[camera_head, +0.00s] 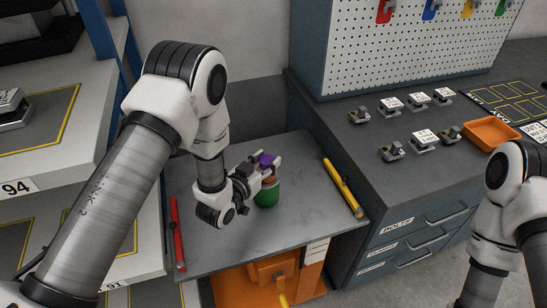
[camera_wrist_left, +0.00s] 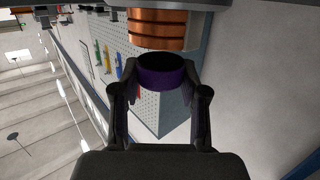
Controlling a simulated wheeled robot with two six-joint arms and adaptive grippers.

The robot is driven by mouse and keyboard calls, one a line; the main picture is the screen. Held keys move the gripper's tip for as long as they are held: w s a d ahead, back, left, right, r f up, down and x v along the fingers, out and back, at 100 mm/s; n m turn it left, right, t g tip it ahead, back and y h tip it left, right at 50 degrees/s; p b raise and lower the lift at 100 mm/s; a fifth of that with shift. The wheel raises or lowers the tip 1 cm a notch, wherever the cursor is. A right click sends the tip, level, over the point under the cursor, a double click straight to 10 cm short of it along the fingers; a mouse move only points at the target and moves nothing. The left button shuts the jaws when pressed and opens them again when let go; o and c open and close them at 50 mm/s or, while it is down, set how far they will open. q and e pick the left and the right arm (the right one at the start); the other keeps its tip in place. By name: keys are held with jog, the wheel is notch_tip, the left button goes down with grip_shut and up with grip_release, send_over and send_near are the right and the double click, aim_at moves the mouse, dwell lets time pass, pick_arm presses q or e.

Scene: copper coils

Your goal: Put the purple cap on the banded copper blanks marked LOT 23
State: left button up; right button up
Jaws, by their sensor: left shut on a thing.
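The purple cap (camera_head: 266,160) is between the fingers of my left gripper (camera_head: 262,169), which is shut on it. The cap also shows in the left wrist view (camera_wrist_left: 166,75), between both fingertips. The banded copper blanks (camera_wrist_left: 160,30) sit right beyond the cap in that view, as a stack of copper rings. In the head view, a little copper (camera_head: 270,181) shows under the gripper, above a green cylinder (camera_head: 267,194) on the grey table. I cannot tell whether the cap touches the copper. No LOT 23 marking is readable. My right gripper is out of view.
A yellow bar (camera_head: 342,187) lies right of the green cylinder and a red bar (camera_head: 177,233) lies left, both on the grey table (camera_head: 240,247). A drawer cabinet (camera_head: 400,225) with several small labelled parts and an orange tray (camera_head: 490,132) stands right. Shelves (camera_head: 50,160) stand left.

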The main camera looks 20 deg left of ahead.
pick_arm(q)
jog(key=shift+s+a+f, duration=0.1)
jog(key=shift+s+f, duration=0.1)
jog(key=shift+f, duration=0.6)
jog(key=shift+w+f, duration=0.1)
jog(key=shift+w, duration=0.35)
jog(key=o, duration=1.1)
jog(key=shift+c, duration=0.2)
jog(key=shift+s+r, duration=0.2)
jog(key=shift+s, duration=0.1)
jog(key=shift+f, duration=0.1)
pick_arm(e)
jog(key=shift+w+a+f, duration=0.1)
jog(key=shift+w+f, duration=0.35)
pick_arm(q)
jog(key=b+v, duration=0.2)
jog(key=v, duration=0.9)
jog(key=shift+s, duration=0.4)
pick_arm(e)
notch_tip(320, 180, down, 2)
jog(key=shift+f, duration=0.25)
